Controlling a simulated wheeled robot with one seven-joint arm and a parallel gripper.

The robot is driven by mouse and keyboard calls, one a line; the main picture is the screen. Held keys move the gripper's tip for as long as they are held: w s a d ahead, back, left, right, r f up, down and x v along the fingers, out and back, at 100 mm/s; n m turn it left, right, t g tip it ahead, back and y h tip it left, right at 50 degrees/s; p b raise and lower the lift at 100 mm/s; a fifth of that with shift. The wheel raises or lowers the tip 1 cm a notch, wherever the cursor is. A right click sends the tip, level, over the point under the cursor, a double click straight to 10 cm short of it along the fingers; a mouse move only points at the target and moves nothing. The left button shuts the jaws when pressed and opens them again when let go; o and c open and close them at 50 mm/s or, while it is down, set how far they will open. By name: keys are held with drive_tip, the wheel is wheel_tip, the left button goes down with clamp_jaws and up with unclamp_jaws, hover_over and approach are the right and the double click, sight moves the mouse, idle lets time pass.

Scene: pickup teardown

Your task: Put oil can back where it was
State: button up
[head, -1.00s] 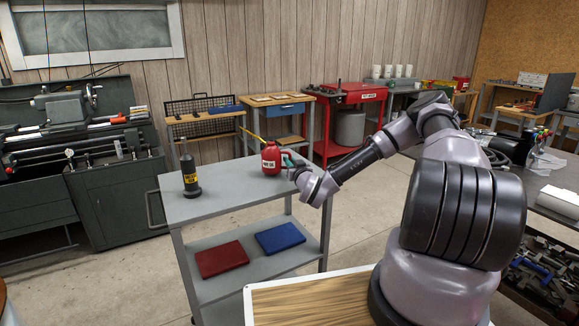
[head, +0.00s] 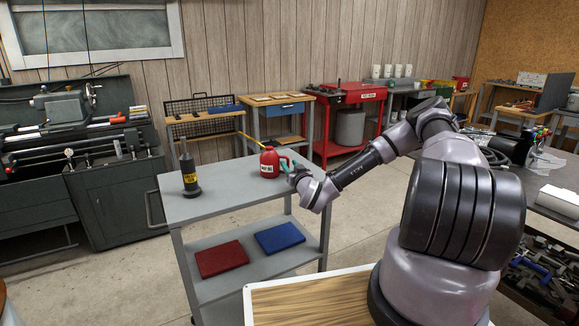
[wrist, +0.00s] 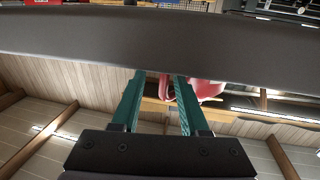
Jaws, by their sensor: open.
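The oil can (head: 270,163) is red with a pale label and a thin yellow spout pointing up and left. It stands upright on the grey cart's top shelf (head: 225,190). My gripper (head: 287,165) is at the can's right side, on its handle side. In the wrist view the green fingers of my gripper (wrist: 157,98) are apart, and the red can (wrist: 205,89) shows beyond and between their tips. The fingers look open near the handle; I cannot tell whether they touch it.
A black bottle with a yellow label (head: 188,172) stands on the same shelf, left of the can. A red flat item (head: 221,258) and a blue one (head: 280,237) lie on the lower shelf. The top shelf between bottle and can is clear.

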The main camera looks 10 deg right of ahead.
drive_tip(key=s+d, duration=0.2)
drive_tip(key=s, duration=0.9)
drive_tip(key=s+d+r+g+h, duration=0.1)
drive_tip(key=s+d+r+g, duration=0.15)
drive_tip(key=r, duration=0.45)
drive_tip(key=s+d+r+g+h, duration=0.1)
drive_tip(key=s+d+r+g, duration=0.1)
drive_tip(key=r+g, duration=0.35)
drive_tip(key=s+d+r+g, duration=0.2)
drive_tip(key=r, duration=0.6)
drive_tip(key=s+a+r+m, duration=0.1)
drive_tip(key=s+r+m, duration=0.1)
drive_tip(key=s+r, duration=0.5)
drive_tip(key=s+a+r+m+g+y, duration=0.1)
drive_tip(key=s+a+r+m, duration=0.1)
drive_tip(key=s+r, duration=0.6)
drive_tip(key=s+m, duration=0.1)
drive_tip(key=s, duration=0.6)
drive_tip(key=shift+y, duration=0.3)
drive_tip(key=shift+w, duration=0.1)
drive_tip(key=shift+a, duration=0.2)
